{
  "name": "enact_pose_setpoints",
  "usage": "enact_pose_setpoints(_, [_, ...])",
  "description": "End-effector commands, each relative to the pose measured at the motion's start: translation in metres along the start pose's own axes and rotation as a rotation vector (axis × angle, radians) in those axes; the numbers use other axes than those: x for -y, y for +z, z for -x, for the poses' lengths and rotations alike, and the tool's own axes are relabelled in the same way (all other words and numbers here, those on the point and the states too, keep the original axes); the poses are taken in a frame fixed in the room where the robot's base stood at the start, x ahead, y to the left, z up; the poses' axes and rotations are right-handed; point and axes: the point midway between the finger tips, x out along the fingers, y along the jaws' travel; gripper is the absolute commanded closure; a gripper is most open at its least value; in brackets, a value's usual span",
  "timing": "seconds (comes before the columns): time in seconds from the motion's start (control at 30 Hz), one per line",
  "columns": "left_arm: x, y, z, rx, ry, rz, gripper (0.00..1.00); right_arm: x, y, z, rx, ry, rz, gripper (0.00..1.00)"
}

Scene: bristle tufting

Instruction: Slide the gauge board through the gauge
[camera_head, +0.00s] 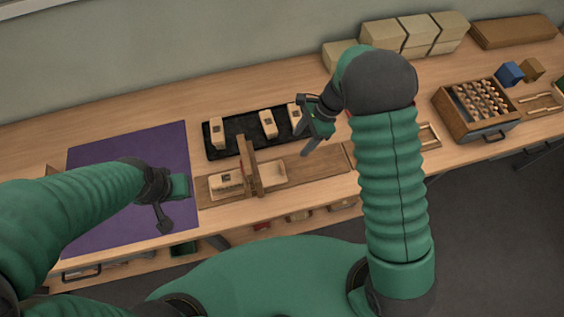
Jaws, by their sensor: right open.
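The gauge (247,163) looks like an upright brown wooden frame standing across a long wooden base (318,172). A pale board with a dark square (227,181), probably the gauge board, lies on the base just left of the upright. A pale wooden part (273,172) shows on the right side; I cannot tell whether the two are one piece passing through. My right gripper (306,125) is open and empty above the base, right of the gauge. My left gripper (168,205) is over the purple mat's right edge, left of the board; its jaw gap is unclear.
A black tray (240,147) with pale blocks (268,123) lies behind the gauge. A purple mat (95,160) covers the left. Pale boxes (383,37) stand at the back; a wooden drawer box (449,116) and a blue cube (509,73) are at right.

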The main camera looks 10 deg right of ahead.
Motion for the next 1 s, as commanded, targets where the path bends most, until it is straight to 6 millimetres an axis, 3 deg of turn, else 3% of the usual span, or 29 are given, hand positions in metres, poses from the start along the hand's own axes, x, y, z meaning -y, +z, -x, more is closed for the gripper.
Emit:
enact_pose_setpoints(0.17, [0.000,-0.001,0.003,0.000,0.000,0.000,1.00,-0.002,0.001,-0.028,0.001,0.005,-0.004,0.42])
enact_pose_setpoints(0.6, [0.000,-0.004,0.015,0.000,0.000,0.000,1.00,-0.001,0.001,-0.139,-0.001,0.003,0.002,0.42])
enact_pose_setpoints(0.8, [0.000,-0.004,0.018,0.000,0.000,0.000,1.00,-0.001,0.001,-0.164,0.000,0.001,0.003,0.42])
enact_pose_setpoints(1.0, [0.000,-0.004,0.017,0.000,0.000,0.000,1.00,0.000,0.001,-0.167,0.000,0.000,0.003,0.42])
